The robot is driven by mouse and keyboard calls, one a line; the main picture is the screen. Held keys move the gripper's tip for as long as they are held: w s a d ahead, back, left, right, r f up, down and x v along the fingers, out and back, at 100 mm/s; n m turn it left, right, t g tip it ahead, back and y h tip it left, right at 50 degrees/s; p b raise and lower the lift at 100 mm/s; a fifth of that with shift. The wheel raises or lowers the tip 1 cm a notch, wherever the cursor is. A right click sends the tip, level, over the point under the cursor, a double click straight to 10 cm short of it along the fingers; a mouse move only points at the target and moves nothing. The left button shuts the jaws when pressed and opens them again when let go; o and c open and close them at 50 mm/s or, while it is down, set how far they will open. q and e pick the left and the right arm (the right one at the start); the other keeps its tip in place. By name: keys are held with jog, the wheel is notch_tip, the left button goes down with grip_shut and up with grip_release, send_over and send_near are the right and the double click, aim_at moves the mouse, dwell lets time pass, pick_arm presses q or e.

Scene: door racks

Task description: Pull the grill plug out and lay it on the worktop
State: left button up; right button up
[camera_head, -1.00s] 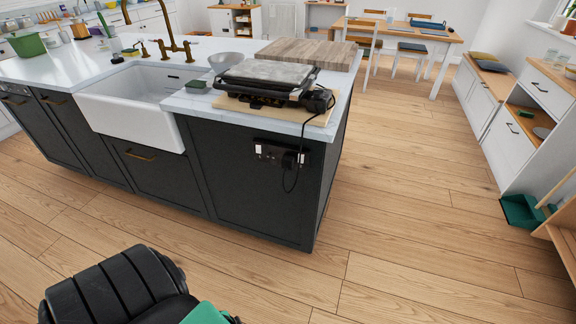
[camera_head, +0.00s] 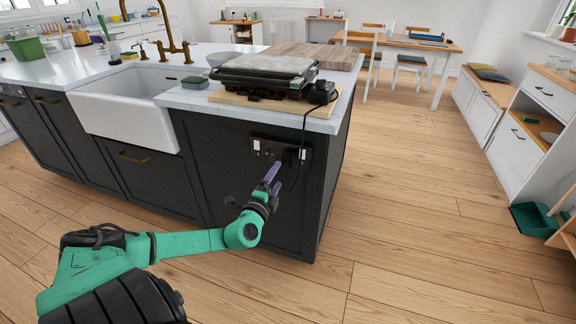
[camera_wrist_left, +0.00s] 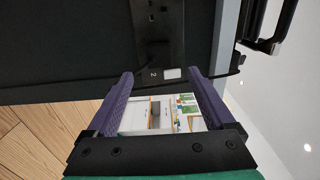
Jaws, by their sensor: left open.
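The grill (camera_head: 262,72) sits on a wooden board on the worktop (camera_head: 190,98), near the island's right end. Its black cable hangs over the edge to the dark plug (camera_head: 292,156), which is in the socket panel (camera_head: 262,146) on the island's dark side. My left gripper (camera_head: 271,173) is just in front of and below the panel, close to the plug. In the left wrist view its purple fingers (camera_wrist_left: 163,95) are apart with nothing gripped between them. The panel (camera_wrist_left: 160,32) lies beyond them, with socket holes and a white switch. I cannot make out the plug there.
The white sink (camera_head: 125,110) is set in the island to the left. A sponge (camera_head: 195,83) and a bowl (camera_head: 222,60) stand left of the grill. A wooden slab (camera_head: 310,56) lies behind it. Open wooden floor (camera_head: 400,190) lies to the right.

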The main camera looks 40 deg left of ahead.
aim_at(287, 162)
dwell(0.3)
pick_arm(q)
jog(key=b+x, duration=0.3)
jog(key=x, duration=0.2)
jog(key=shift+w+f+b, duration=0.15)
jog(key=shift+b, duration=0.15)
jog(key=b+x, duration=0.2)
jog(key=x, duration=0.1)
jog(key=shift+b, duration=0.3)
jog(key=shift+w+a+r, duration=0.15)
jog(key=shift+w+r, duration=0.05)
jog(key=shift+w, duration=0.1)
pick_arm(e)
jog(key=w+a+f, duration=0.1)
jog(key=w+f, duration=0.2)
jog(key=w, duration=0.2)
jog(key=shift+w+f, duration=0.3)
jog(key=shift+f, duration=0.1)
pick_arm(q)
jog(key=shift+f+b, duration=0.15)
jog(key=shift+b, duration=0.15)
pick_arm(e)
jog(key=shift+a+f, duration=0.15)
jog(key=shift+f, duration=0.05)
jog(key=shift+f, duration=0.15)
